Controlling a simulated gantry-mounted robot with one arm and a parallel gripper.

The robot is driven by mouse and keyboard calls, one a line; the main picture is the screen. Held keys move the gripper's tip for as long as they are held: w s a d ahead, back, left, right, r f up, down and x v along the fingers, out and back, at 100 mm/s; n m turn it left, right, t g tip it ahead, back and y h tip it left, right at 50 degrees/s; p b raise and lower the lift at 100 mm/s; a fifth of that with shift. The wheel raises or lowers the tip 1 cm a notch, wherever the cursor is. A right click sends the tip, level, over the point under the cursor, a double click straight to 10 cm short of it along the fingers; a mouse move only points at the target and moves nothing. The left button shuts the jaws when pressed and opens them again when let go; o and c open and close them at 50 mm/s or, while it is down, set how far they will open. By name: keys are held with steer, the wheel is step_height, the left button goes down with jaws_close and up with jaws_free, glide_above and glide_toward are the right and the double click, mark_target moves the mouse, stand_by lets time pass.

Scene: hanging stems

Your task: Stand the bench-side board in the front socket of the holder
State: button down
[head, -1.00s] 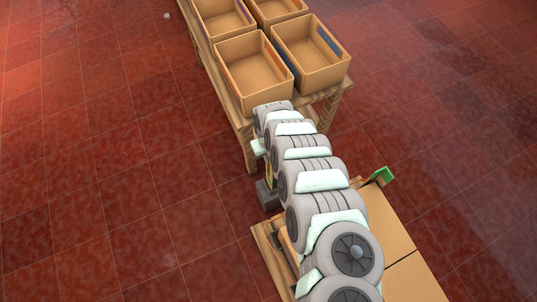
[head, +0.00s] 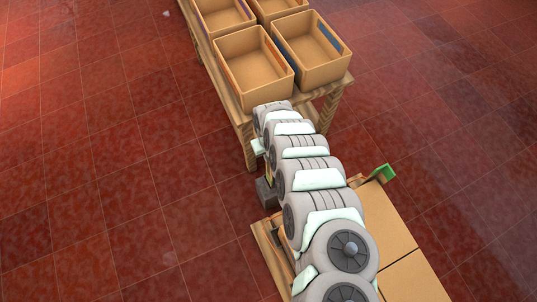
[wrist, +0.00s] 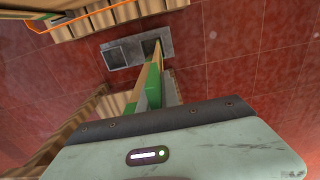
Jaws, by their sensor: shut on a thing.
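My gripper (wrist: 160,92) is shut on a board (wrist: 152,82) with green faces and a tan edge, seen in the wrist view. The board runs away from the jaws to the grey holder (wrist: 108,56). Its far end overlaps the holder's right-hand opening; I cannot tell how deep it sits. The left-hand opening (wrist: 116,55) is empty. In the head view the holder (head: 266,194) shows left of my arm, with a yellowish sliver above it. My arm hides the gripper there.
A wooden bench (head: 245,128) carries several open tan bins (head: 253,70). Near my arm's base are a wooden platform (head: 262,241), cardboard-coloured boxes (head: 388,225) and a green piece (head: 386,172). Open red tiled floor lies left and right.

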steer(key=shift+f+b, duration=0.3)
steer(key=shift+f, duration=0.2)
stand_by(0.3)
steer(key=c, duration=1.5)
jaws_free()
step_height(320, 180, up, 11)
steer(key=p, duration=0.4)
